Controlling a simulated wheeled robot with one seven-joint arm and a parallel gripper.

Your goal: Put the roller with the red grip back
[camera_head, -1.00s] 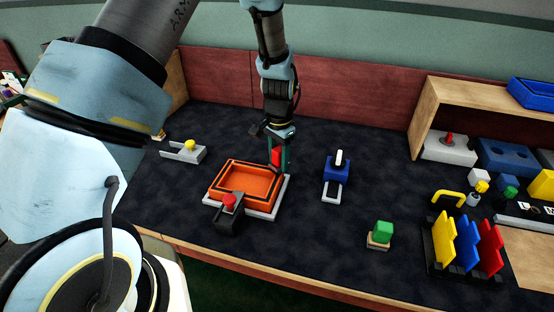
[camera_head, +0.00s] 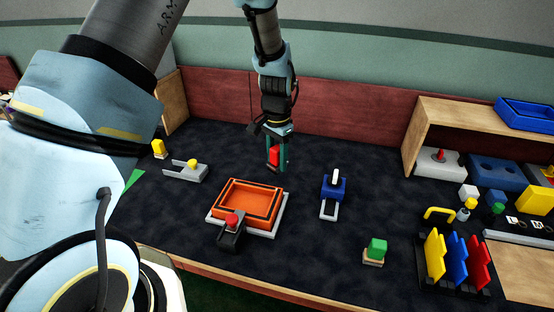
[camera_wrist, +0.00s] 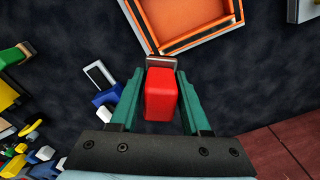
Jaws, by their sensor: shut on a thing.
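My gripper (camera_head: 276,165) is shut on the red grip (camera_head: 273,155) of the roller, held above the dark table behind the orange tray. The red grip (camera_wrist: 161,95) fills the space between the green fingers in the wrist view, with a grey end piece (camera_wrist: 162,62) beyond it. The rest of the roller is hidden. The orange tray (camera_head: 226,201) sits on a white base, and also shows at the top of the wrist view (camera_wrist: 150,30), apart from the held piece.
A black block with a red knob (camera_head: 232,220) stands at the tray's front. A blue holder with a white grip (camera_head: 334,188) is to the right, a grey bracket with a yellow knob (camera_head: 185,173) to the left. A green block (camera_head: 377,247) and colored plates (camera_head: 457,255) stand further right.

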